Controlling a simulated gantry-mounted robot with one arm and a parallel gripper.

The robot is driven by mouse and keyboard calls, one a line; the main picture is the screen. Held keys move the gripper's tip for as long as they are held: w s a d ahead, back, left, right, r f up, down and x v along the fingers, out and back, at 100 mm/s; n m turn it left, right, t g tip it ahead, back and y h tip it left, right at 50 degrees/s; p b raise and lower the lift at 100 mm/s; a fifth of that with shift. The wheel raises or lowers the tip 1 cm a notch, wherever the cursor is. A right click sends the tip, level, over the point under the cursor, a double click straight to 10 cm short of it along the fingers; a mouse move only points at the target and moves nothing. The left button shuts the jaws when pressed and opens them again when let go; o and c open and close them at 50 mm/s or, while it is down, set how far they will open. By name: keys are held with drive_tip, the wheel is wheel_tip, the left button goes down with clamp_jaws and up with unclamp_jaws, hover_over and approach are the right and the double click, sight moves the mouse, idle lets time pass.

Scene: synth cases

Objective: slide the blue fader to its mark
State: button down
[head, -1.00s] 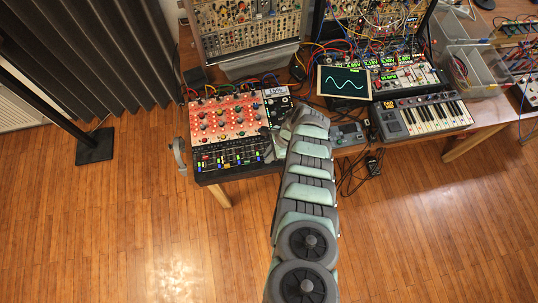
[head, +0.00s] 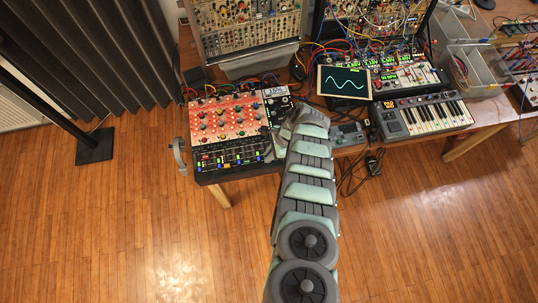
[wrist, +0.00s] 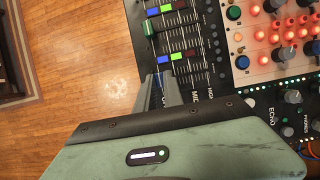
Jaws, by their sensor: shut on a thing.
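The black fader panel (head: 208,176) lies at the table's front left edge, with coloured faders and marks in rows. In the wrist view, the panel (wrist: 204,70) shows several slots with blue, green and red blocks. My gripper (wrist: 162,76) is down at the panel's near edge, its narrow fingers shut on the blue fader, whose cap is mostly hidden between them. A blue block (wrist: 163,59) shows just beyond the fingertips, beside a green block (wrist: 176,56) and a red one. I cannot tell which of these is the mark. In the head view, my arm hides the fingers.
A green fader cap (wrist: 149,27) stands farther along the panel. The orange-lit knob module (head: 226,120) adjoins it behind. A scope screen (head: 343,82) and a small keyboard (head: 424,116) stand to the right. Headphones (head: 178,154) hang at the left table edge. Open floor lies in front.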

sight(263, 149)
drive_tip(key=shift+w+f+b, duration=0.3)
drive_tip(key=shift+w+b, duration=0.3)
drive_tip(key=shift+b, duration=0.35)
drive_tip(key=w+b, duration=0.1)
drive_tip(key=b, duration=0.1)
drive_tip(key=w+b, duration=0.1)
drive_tip(key=b, duration=0.1)
drive_tip(key=shift+w+a+f, duration=0.1)
drive_tip(key=shift+w+a, duration=0.15)
drive_tip(key=shift+w+a+b, duration=0.15)
drive_tip(key=shift+w+b, duration=0.35)
drive_tip(key=shift+b, duration=0.65)
drive_tip(key=shift+r, duration=0.4)
drive_tip(key=c, duration=1.4)
unclamp_jaws()
drive_tip(key=shift+c, duration=0.2)
